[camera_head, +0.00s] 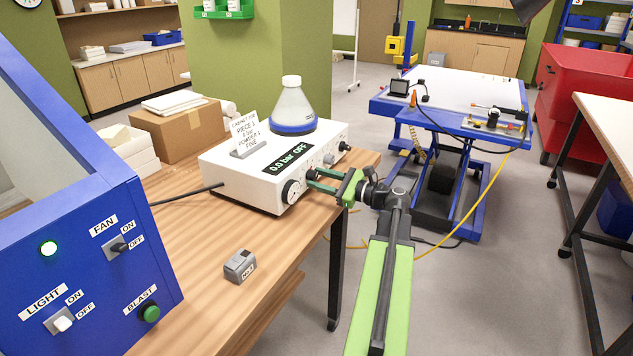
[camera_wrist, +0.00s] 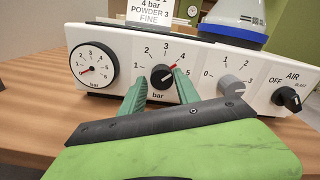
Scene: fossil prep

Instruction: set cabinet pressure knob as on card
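The white air unit (camera_head: 247,178) stands on the wooden table, its display reading 0.0 bar OFF. A card (camera_head: 247,132) on top reads 4 bar, POWDER 3, FINE; its lower lines show in the wrist view (camera_wrist: 177,12). The black pressure knob (camera_wrist: 162,77), marked bar, has its red pointer toward the 4. My gripper (camera_wrist: 160,76) is open, with its green fingers on either side of this knob; a gap shows at the left finger. The round gauge (camera_wrist: 93,66) has its needle near 0. In the head view my gripper (camera_head: 308,180) is at the unit's front.
Right of the pressure knob are a grey knob (camera_wrist: 231,86) and a black AIR knob (camera_wrist: 289,98), which points toward OFF. The blue cabinet (camera_head: 95,260) and a small grey block (camera_head: 240,266) are at left and front.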

